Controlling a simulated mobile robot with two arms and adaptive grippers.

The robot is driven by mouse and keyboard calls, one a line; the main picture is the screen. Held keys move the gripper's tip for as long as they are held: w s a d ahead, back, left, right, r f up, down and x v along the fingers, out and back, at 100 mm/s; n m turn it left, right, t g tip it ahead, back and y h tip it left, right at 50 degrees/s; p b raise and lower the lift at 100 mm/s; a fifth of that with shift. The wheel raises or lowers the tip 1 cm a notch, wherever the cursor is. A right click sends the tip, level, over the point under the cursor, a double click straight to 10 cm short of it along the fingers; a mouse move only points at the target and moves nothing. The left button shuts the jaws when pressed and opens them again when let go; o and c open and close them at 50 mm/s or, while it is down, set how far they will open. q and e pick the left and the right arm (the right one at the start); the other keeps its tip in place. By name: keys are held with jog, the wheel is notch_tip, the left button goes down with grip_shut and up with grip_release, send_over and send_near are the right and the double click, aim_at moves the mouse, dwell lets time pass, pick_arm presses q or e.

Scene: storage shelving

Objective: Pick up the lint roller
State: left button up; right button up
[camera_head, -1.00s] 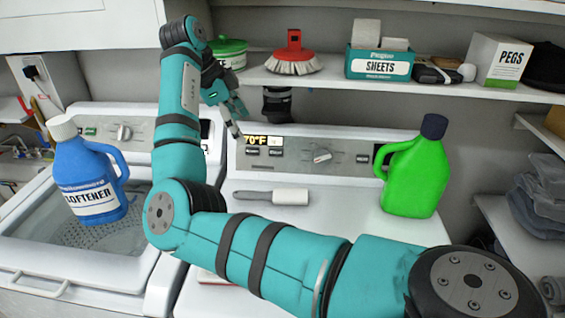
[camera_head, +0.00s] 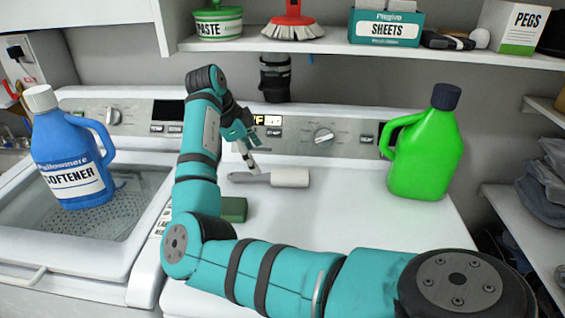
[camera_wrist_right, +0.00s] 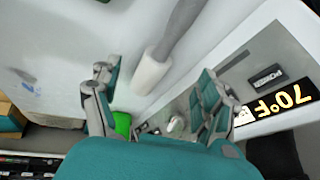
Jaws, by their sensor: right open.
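The lint roller (camera_head: 289,177) lies on the white machine top, its white roll to the right and its grey handle (camera_head: 249,177) to the left. My right gripper (camera_head: 250,162) is above the handle end in the head view, pointing down. In the right wrist view my right gripper (camera_wrist_right: 155,85) is open and empty, with its fingers spread apart. There the lint roller's white roll (camera_wrist_right: 150,72) shows between and beyond the fingers, with the handle (camera_wrist_right: 181,28) running up. The gap between fingers and roller is hard to judge. My left gripper is in neither view.
A green jug (camera_head: 425,150) stands right of the roller. A blue softener bottle (camera_head: 68,155) stands on the left machine. A green block (camera_head: 233,209) lies beside my arm. A shelf (camera_head: 350,47) with a paste tub, brush and boxes runs above the control panel.

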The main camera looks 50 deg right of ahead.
aim_at(269, 175)
jog(key=x, duration=0.3)
jog(key=shift+d+f, duration=0.1)
jog(key=shift+f, duration=0.15)
jog(key=p+x, duration=0.1)
jog(key=x, duration=0.1)
jog(key=p+x, duration=0.1)
jog(key=x, duration=0.1)
jog(key=shift+s+d+f, duration=0.2)
jog(key=shift+s, duration=0.25)
jog(key=shift+d+f, duration=0.2)
jog(key=shift+f, duration=0.2)
jog(key=c, duration=1.3)
jog(key=shift+r, duration=0.1)
